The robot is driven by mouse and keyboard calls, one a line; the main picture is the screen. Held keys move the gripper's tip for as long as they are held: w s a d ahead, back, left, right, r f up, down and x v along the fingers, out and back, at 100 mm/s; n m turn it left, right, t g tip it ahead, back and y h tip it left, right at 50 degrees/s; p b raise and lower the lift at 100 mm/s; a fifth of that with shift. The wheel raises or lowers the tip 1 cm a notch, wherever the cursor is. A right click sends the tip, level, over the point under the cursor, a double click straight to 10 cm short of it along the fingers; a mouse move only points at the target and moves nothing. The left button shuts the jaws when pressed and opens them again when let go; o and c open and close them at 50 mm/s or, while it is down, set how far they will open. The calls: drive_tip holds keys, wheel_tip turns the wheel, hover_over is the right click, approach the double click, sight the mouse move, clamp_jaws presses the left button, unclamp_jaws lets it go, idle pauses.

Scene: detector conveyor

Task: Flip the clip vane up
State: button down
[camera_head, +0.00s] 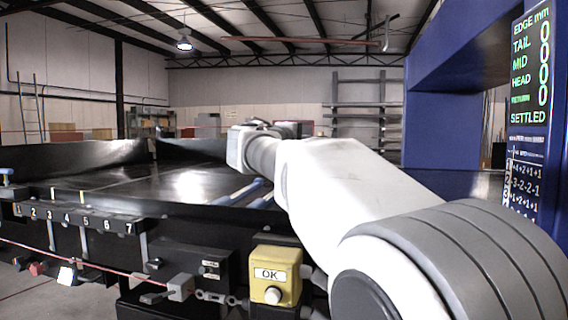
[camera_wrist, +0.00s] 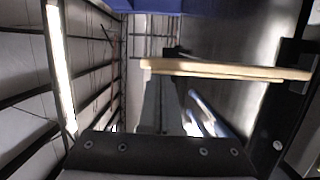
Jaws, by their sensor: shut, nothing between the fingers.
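A long thin tan bar (camera_wrist: 225,70) crosses the upper half of the wrist view, its right end at a dark bracket (camera_wrist: 297,85). It may be the clip vane, but I cannot be sure. My gripper (camera_wrist: 168,82) shows as narrow grey fingers, shut and empty, pointing up the picture. Their tips are close to the bar's left part; whether they touch it I cannot tell. In the head view my arm reaches over the conveyor and its wrist hides the gripper. No clip vane can be made out there.
The dark conveyor bed (camera_head: 125,185) has raised side walls and numbered stations along its front. A yellow OK button box (camera_head: 275,277) and a red cord (camera_head: 85,260) are on the near side. A blue frame (camera_head: 440,120) and a display reading SETTLED (camera_head: 530,70) stand at right.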

drive_tip(key=s+d+f+m+b, duration=0.1)
drive_tip(key=s+d+m+b, duration=0.1)
drive_tip(key=d, duration=0.3)
drive_tip(key=s+d+f+m+g+y+b, duration=0.1)
drive_tip(key=s+d+m+b, duration=0.1)
drive_tip(key=d+m+b, duration=0.2)
drive_tip(key=shift+d+f+y, duration=0.3)
drive_tip(key=shift+d+f, duration=0.1)
drive_tip(key=shift+d, duration=0.85)
drive_tip(key=shift+s+d+f, duration=0.1)
drive_tip(key=shift+d, duration=0.05)
drive_tip(key=shift+s, duration=0.1)
